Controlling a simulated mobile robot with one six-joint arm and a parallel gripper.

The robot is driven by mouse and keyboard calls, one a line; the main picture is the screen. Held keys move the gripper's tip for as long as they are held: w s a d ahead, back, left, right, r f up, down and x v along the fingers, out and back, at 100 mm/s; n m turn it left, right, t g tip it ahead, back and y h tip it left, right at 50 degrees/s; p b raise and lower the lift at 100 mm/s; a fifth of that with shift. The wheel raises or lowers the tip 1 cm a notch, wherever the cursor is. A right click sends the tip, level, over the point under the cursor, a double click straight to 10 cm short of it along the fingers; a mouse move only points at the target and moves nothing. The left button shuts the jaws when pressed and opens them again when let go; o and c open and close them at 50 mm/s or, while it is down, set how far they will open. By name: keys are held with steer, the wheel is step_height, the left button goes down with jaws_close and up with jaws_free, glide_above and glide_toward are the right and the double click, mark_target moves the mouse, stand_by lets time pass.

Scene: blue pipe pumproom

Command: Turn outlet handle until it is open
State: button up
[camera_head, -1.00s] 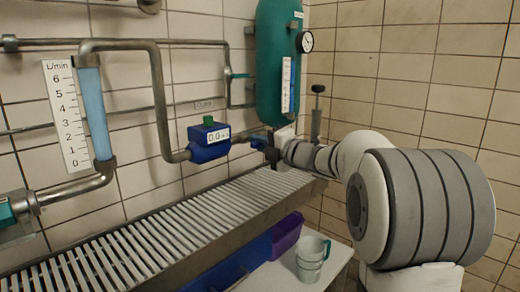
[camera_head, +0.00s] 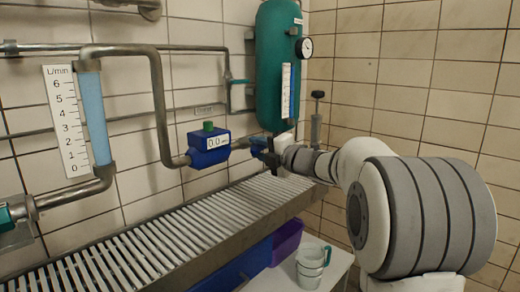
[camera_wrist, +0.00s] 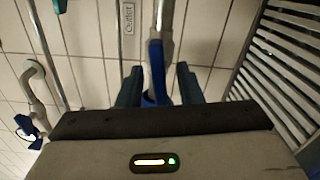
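The blue outlet handle (camera_head: 258,143) sits at the end of the pipe, right of the blue meter and below the green tank in the head view. In the wrist view, the handle (camera_wrist: 156,70) stands upright between my fingers, under an "Outlet" label (camera_wrist: 127,17). My gripper (camera_wrist: 159,86) is open, with one dark finger on each side of the handle. A small gap shows on the right; contact on the left is unclear. In the head view my gripper (camera_head: 270,157) is at the handle and partly hides it.
The blue meter (camera_head: 208,146) has a green knob and appears to read 0.0. A slatted metal grate (camera_head: 190,229) runs below the pipes. The green tank (camera_head: 279,70) with a gauge stands behind. Cups (camera_head: 311,262) and a purple bin (camera_head: 287,240) are below the grate.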

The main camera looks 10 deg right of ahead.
steer(key=p+v, duration=0.1)
steer(key=v, duration=0.7)
steer(key=shift+p, duration=0.35)
steer(key=shift+o, duration=0.5)
steer(key=shift+w+a, duration=0.1)
